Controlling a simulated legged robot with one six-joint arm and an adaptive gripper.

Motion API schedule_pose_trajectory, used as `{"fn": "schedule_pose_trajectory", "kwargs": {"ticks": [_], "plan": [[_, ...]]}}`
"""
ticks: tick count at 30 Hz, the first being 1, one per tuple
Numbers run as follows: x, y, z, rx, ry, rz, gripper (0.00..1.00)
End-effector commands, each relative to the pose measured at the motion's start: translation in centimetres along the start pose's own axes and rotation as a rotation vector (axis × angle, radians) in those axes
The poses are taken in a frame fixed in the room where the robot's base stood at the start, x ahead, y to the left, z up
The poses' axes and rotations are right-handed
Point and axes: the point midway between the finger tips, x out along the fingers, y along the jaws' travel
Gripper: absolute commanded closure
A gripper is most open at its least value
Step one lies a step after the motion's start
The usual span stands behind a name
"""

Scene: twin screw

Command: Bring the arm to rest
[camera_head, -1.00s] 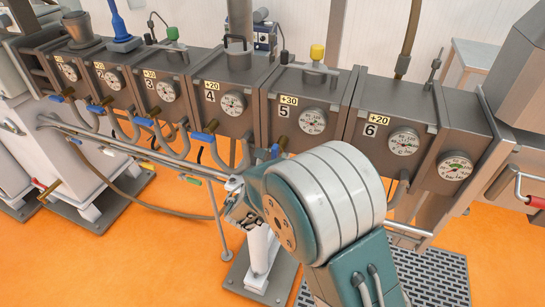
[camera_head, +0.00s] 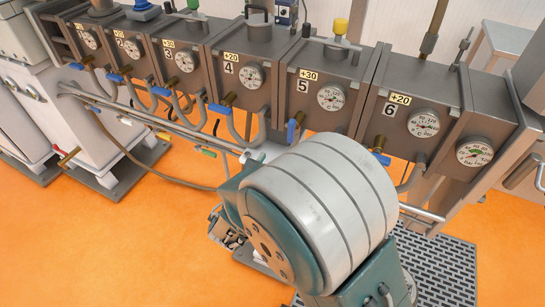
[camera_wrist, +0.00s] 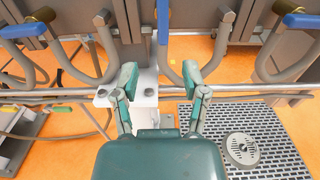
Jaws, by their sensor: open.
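My arm's large grey and teal joint fills the lower middle of the head view. In the wrist view my gripper (camera_wrist: 160,78) is open, its two teal fingertips spread apart with nothing between them. It points toward the horizontal metal pipe (camera_wrist: 70,93) and the lower edge of the machine. In the head view the gripper is mostly hidden behind my arm.
A row of numbered grey machine barrels (camera_head: 245,75) with round gauges stands ahead. Blue-handled valves (camera_head: 220,108) and bent pipes hang below them. A perforated floor plate (camera_head: 440,265) lies at the lower right. The orange floor (camera_head: 120,240) is open at the lower left.

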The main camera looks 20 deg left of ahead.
Motion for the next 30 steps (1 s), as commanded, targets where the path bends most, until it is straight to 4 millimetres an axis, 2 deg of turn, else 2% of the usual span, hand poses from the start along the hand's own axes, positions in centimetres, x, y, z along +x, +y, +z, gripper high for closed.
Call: {"fn": "schedule_pose_trajectory", "kwargs": {"ticks": [11,14,17,18,22,24,27,30], "plan": [[0.1,-0.1,0.1,0.003,0.001,-0.004,0.43],[0.9,-1.9,0.9,0.043,0.018,-0.064,0.43],[2.4,-6.5,2.5,0.147,0.06,-0.216,0.43],[3.0,-9.1,3.2,0.208,0.082,-0.296,0.43],[3.3,-16.9,4.9,0.423,0.149,-0.554,0.43],[2.8,-20.6,5.5,0.548,0.177,-0.686,0.43],[1.4,-25.1,6.0,0.736,0.21,-0.862,0.43],[-0.6,-28.8,6.4,0.937,0.231,-1.027,0.43]]}}
